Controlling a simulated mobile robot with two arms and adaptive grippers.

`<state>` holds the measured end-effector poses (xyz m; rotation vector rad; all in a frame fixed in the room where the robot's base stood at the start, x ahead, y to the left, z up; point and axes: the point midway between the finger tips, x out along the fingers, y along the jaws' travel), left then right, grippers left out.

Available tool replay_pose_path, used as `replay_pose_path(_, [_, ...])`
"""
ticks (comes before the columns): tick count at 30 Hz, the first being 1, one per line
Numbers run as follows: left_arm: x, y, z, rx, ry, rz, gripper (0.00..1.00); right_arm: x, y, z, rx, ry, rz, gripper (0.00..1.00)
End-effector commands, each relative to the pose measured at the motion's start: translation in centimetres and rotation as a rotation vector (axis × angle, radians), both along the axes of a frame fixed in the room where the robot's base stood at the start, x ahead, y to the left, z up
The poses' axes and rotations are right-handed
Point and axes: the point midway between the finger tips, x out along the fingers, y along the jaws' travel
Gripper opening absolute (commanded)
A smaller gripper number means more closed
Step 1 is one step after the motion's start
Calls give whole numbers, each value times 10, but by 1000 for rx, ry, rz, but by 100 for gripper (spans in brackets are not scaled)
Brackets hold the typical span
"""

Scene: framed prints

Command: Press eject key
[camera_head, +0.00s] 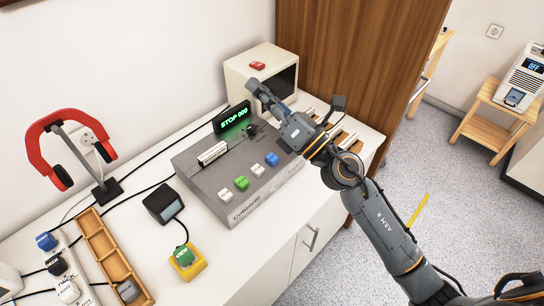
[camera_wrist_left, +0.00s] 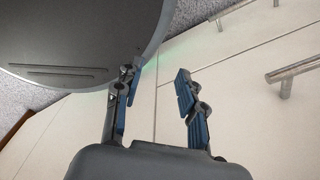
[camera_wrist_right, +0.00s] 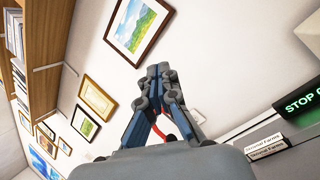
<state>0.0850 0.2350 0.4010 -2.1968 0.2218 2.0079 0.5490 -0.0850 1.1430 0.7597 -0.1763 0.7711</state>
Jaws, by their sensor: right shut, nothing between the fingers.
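A grey cassette deck (camera_head: 232,208) sits on the white cabinet, with a row of keys on its top: a white key (camera_head: 225,195), a green key (camera_head: 241,183), another white key (camera_head: 257,169) and a blue key (camera_head: 272,159). I cannot read which key is eject. A green-lit display (camera_head: 233,118) behind reads "STOP 009". My right gripper (camera_head: 251,86) is shut and empty, raised above the deck's back right, apart from the keys. Its closed fingers show in the right wrist view (camera_wrist_right: 160,72). My left gripper (camera_wrist_left: 155,75) is open and empty in front of the cabinet doors.
A cream box (camera_head: 240,72) with a red button stands behind the deck. A green button on a yellow base (camera_head: 186,262), a small black device (camera_head: 163,203), a wooden tray (camera_head: 98,246) and red headphones on a stand (camera_head: 82,115) are left of it. Cables cross the top.

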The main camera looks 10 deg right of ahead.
Motion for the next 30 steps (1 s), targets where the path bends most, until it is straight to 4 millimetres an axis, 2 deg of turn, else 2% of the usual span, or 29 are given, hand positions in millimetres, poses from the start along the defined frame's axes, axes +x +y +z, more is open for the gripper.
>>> replay_pose_path(3, [0, 0, 0, 0, 0, 0, 40, 4, 32, -14, -348, -140, 74, 0])
replay_pose_path(6, [0, 0, 0, 0, 0, 0, 40, 10, 47, -40, -643, -230, 131, 0])
replay_pose_path(8, [0, 0, 0, 0, 0, -1, 40, 16, 48, -59, -822, -272, 164, 0])
replay_pose_path(11, [0, 0, 0, 0, 0, 0, 40, 29, 38, -91, -1108, -314, 216, 0])
replay_pose_path(16, [0, 0, 0, 0, -1, 0, 40, 50, -3, -131, -1505, -315, 292, 0])
replay_pose_path(18, [0, 0, 0, 0, -1, 0, 40, 55, -19, -140, -1612, -302, 314, 0])
replay_pose_path(22, [1, 0, 0, 0, -1, 0, 40, 60, -39, -149, -1728, -278, 342, 0])
replay_pose_path(30, [1, 0, 0, -1, -2, 1, 40, 62, -46, -152, -1767, -267, 352, 0])
